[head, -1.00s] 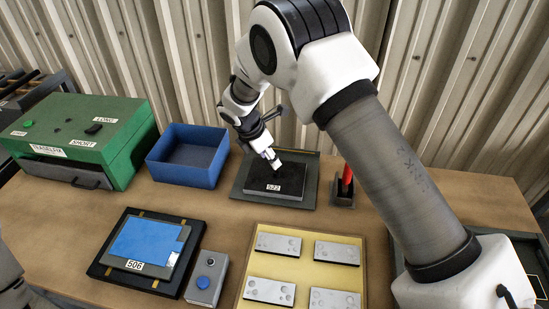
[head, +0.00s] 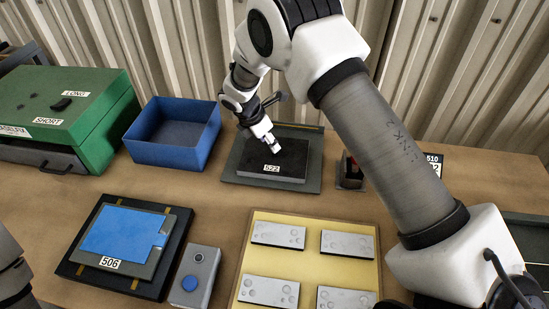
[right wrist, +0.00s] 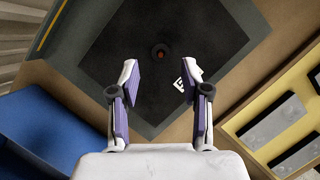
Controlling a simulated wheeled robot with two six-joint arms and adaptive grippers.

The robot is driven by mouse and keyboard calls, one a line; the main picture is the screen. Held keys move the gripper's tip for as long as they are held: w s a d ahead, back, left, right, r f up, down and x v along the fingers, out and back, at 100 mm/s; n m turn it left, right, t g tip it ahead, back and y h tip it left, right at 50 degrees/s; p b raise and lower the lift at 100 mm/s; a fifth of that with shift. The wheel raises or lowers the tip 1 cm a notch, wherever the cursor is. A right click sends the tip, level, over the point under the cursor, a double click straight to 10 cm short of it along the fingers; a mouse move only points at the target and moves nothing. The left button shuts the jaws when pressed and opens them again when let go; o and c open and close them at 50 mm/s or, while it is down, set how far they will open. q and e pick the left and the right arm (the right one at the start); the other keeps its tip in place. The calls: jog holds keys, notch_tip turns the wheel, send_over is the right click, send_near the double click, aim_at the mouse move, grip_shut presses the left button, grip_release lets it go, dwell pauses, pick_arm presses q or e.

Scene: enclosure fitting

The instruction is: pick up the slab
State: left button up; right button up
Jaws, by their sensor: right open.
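The slab (head: 293,157), a flat black block labelled 522, lies on a dark grey plate (head: 230,168) at the back middle of the table. In the right wrist view the slab (right wrist: 155,105) fills the space beyond the fingers, with a small round dark spot with a red centre on it. My right gripper (head: 274,146) is above the slab, pointing down at it. In the right wrist view its two fingers (right wrist: 158,85) stand apart with nothing between them. I cannot tell how large the gap to the slab is. My left gripper is not in view.
A blue bin (head: 172,155) stands left of the plate, with a green box (head: 100,110) beyond. A small dark holder (head: 349,182) stands right of it. In front are a yellow tray (head: 310,264) of metal plates, a button box (head: 199,262) and a panel labelled 506 (head: 125,232).

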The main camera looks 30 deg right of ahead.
jog(key=p+x, duration=0.1)
jog(key=x, duration=0.3)
jog(key=shift+s+p, duration=0.1)
jog(key=shift+p, duration=0.3)
jog(key=shift+d+f, duration=0.2)
jog(key=shift+f, duration=0.25)
jog(key=shift+a, duration=0.1)
grip_shut()
jog(key=shift+r, duration=0.1)
jog(key=shift+r, duration=0.25)
notch_tip(320, 180, up, 17)
jog(key=p, duration=0.4)
jog(key=shift+f+p, duration=0.25)
jog(key=shift+p, duration=0.1)
